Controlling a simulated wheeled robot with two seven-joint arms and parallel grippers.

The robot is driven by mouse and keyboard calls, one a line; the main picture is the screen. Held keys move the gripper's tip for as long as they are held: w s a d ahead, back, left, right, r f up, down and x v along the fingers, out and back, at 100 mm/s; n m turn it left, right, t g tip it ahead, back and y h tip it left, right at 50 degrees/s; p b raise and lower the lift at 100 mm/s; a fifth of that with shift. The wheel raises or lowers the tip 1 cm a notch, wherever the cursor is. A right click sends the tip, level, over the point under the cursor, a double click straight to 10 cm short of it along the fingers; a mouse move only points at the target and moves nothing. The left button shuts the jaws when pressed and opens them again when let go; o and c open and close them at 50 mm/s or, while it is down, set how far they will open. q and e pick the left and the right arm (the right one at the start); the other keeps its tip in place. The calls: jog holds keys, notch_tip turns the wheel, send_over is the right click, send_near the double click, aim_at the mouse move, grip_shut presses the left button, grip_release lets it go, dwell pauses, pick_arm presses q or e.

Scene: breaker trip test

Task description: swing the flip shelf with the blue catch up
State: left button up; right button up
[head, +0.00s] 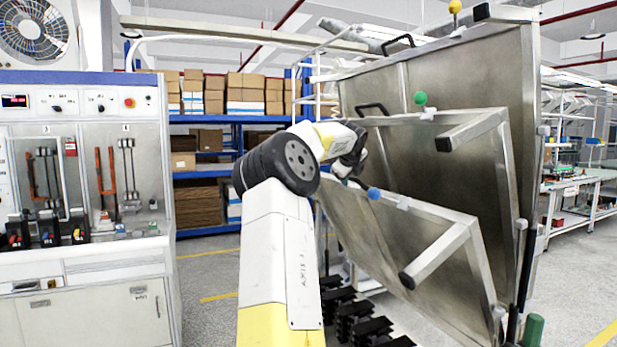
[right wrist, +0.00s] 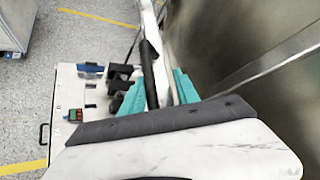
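The flip shelf with the blue catch (head: 425,250) is the lowest and nearest of three metal shelves in the head view. It stands at a steep tilt, its bracket arm sticking out toward me. Its blue catch (head: 374,193) sits on its upper edge. My right gripper (head: 350,178) is at that edge's left end, left of the catch. In the right wrist view its two teal fingers (right wrist: 157,88) stand apart on either side of a black bar handle (right wrist: 149,72), with a gap beside the right finger. Grip contact is unclear. My left gripper is out of view.
The shelf with the green catch (head: 420,98) and the one with the yellow catch (head: 455,7) stand steeply behind. Black blocks (head: 355,315) lie low beneath the shelves. A breaker test cabinet (head: 85,265) stands at the left. Open floor (head: 205,270) lies between.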

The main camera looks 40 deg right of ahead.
jog(key=shift+a, duration=0.15)
jog(key=shift+s+a+r, duration=0.15)
jog(key=shift+a, duration=0.05)
jog(key=v, duration=0.7)
dwell(1.0)
